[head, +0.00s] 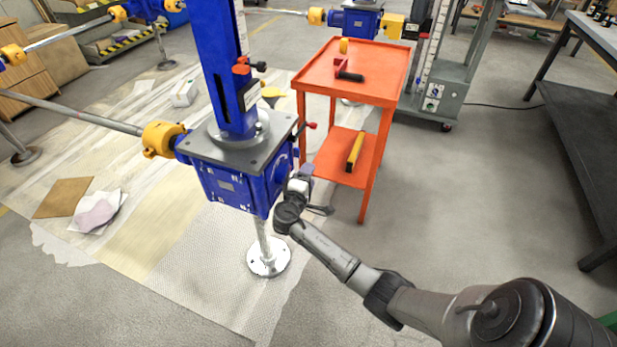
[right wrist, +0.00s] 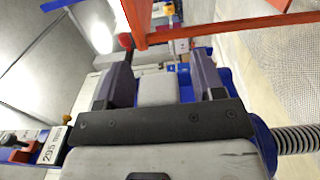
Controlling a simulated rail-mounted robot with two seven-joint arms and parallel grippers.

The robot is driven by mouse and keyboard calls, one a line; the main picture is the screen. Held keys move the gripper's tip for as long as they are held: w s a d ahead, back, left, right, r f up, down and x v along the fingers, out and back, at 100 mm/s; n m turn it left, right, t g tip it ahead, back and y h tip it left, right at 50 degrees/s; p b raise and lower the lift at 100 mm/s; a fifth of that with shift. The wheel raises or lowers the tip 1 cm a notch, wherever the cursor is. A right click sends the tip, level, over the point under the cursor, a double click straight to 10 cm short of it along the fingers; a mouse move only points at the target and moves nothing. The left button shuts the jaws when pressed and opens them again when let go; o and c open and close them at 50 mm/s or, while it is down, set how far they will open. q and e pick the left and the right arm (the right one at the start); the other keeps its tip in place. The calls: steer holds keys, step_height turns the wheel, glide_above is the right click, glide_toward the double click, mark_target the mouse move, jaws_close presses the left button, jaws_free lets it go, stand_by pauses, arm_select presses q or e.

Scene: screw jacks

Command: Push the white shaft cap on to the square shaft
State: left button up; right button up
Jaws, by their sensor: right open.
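The blue screw jack (head: 232,184) stands on a silver post, with a grey top plate. My right gripper (head: 301,176) is at the jack's right side, close to its blue housing. In the right wrist view the dark fingers of my right gripper (right wrist: 161,66) are spread apart. A pale block, apparently the white shaft cap (right wrist: 157,91), shows between them. A blue part of the jack (right wrist: 187,82) shows behind it. I cannot tell whether the fingers touch the block. The square shaft is hidden, so how the cap sits on it cannot be told. My left gripper is not in view.
An orange trolley (head: 330,52) stands just behind and right of the jack, with a black-and-red tool on top and a yellow-and-red one below. A red-tipped lever (head: 310,125) sticks out near the gripper.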

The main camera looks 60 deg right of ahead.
steer(key=shift+s, duration=0.2)
steer(key=shift+a, duration=0.25)
steer(key=p+v, duration=0.5)
steer(key=v, duration=0.8)
steer(key=shift+a, duration=0.15)
